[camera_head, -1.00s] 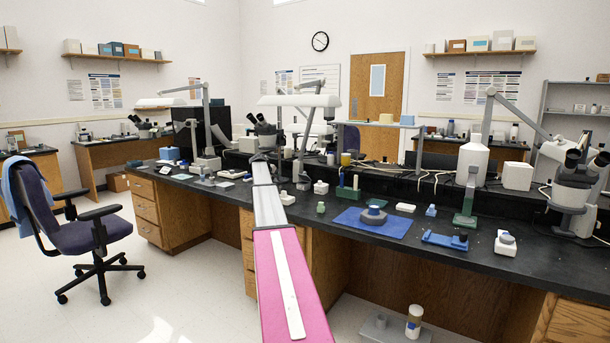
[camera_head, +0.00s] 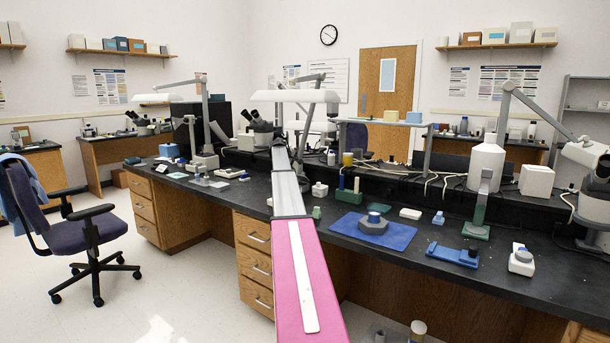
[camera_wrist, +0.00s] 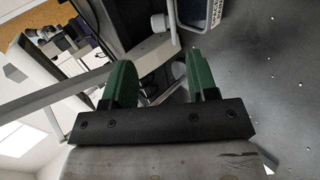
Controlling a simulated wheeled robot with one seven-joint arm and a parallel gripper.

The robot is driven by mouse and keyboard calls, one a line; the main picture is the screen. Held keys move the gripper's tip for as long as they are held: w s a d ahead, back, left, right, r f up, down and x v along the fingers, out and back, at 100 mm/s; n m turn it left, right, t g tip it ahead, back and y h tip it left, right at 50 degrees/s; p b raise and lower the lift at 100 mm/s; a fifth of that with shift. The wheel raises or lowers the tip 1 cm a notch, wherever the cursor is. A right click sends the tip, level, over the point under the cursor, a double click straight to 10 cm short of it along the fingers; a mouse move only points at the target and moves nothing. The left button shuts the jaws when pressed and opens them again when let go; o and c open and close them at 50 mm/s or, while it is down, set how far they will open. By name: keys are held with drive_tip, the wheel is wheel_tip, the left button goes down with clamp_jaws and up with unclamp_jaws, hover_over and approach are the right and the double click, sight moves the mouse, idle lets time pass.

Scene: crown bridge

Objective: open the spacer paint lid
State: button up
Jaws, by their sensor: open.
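Small containers on the black bench include a small green bottle (camera_head: 316,213), a small white bottle (camera_head: 320,190) and a small blue one (camera_head: 438,218). A grey round-topped piece (camera_head: 373,224) stands on a blue mat (camera_head: 345,226). My gripper (camera_wrist: 160,68) shows in the wrist view with its two green fingers apart and nothing between them. I cannot make out the gripper in the head view, where my arm stretches over the bench.
A swivel chair (camera_head: 85,235) stands at left. Open floor (camera_head: 180,290) lies in front of the drawers.

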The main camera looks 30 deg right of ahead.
sight(303, 173)
drive_tip(key=x, duration=1)
drive_tip(key=shift+w+f, duration=0.1)
drive_tip(key=shift+f, duration=0.1)
drive_tip(key=shift+d, duration=0.15)
clamp_jaws()
